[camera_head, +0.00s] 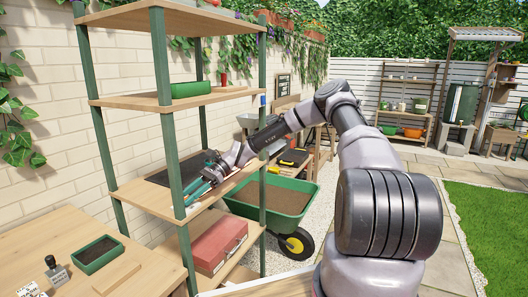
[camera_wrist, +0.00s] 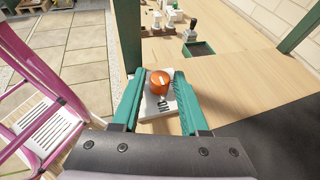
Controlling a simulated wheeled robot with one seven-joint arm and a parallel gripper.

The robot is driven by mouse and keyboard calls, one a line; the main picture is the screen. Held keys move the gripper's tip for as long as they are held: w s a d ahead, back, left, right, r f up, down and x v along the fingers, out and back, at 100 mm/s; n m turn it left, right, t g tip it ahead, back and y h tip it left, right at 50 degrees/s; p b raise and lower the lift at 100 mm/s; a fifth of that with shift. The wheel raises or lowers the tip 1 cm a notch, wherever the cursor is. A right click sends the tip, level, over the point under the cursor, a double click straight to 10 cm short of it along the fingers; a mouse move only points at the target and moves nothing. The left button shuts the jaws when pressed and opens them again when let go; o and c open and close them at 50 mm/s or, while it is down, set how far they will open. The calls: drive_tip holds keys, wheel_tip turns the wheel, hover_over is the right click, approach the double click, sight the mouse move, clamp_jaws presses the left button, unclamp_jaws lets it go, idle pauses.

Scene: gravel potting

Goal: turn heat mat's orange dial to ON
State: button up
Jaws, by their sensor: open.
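The orange dial (camera_wrist: 160,83) sits on a pale control plate (camera_wrist: 157,105) with dark lettering that reads as ON, upside down in the wrist view. My gripper (camera_wrist: 158,88) is open, with one green finger on each side of the dial. I cannot tell whether the fingers touch it. The dark heat mat (camera_wrist: 265,120) lies on the shelf to the right in the wrist view. In the head view my gripper (camera_head: 200,187) reaches onto the middle shelf beside the dark mat (camera_head: 165,172); the dial is not discernible there.
The green shelf post (camera_wrist: 127,35) stands close to my gripper. A wooden bench (camera_head: 60,245) holds a green tray (camera_head: 97,254) and stampers. A red toolbox (camera_head: 218,246) is on the shelf below. A pink ladder-like frame (camera_wrist: 45,95) is at left.

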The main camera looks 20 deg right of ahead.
drive_tip(key=m+t, duration=0.1)
drive_tip(key=t, duration=0.1)
drive_tip(key=m+t+y, duration=0.1)
drive_tip(key=m, duration=0.1)
drive_tip(key=m+t, duration=0.1)
drive_tip(key=t, duration=0.1)
drive_tip(key=shift+s+d+m+t, duration=0.1)
drive_tip(key=shift+s+m+t, duration=0.2)
drive_tip(key=shift+s+m, duration=0.1)
drive_tip(key=shift+w+d+r+m+t, duration=0.1)
drive_tip(key=shift+w+d+m+t, duration=0.05)
drive_tip(key=shift+d+m+t, duration=0.15)
drive_tip(key=v, duration=1)
drive_tip(key=s+d+f+n+g+h, duration=0.2)
drive_tip(key=s+d+n+h, duration=0.2)
drive_tip(key=s+n+h, duration=0.2)
drive_tip(key=s+d+r+n+t+h, duration=0.1)
drive_tip(key=s+d+r+n+h, duration=0.1)
drive_tip(key=d+r, duration=0.2)
drive_tip(key=s+d+r+n+t+h, duration=0.2)
drive_tip(key=s+d+r+h, duration=0.1)
drive_tip(key=r, duration=0.7)
drive_tip(key=shift+d+r+h, duration=0.3)
drive_tip(key=shift+d, duration=0.15)
drive_tip(key=shift+s, duration=0.1)
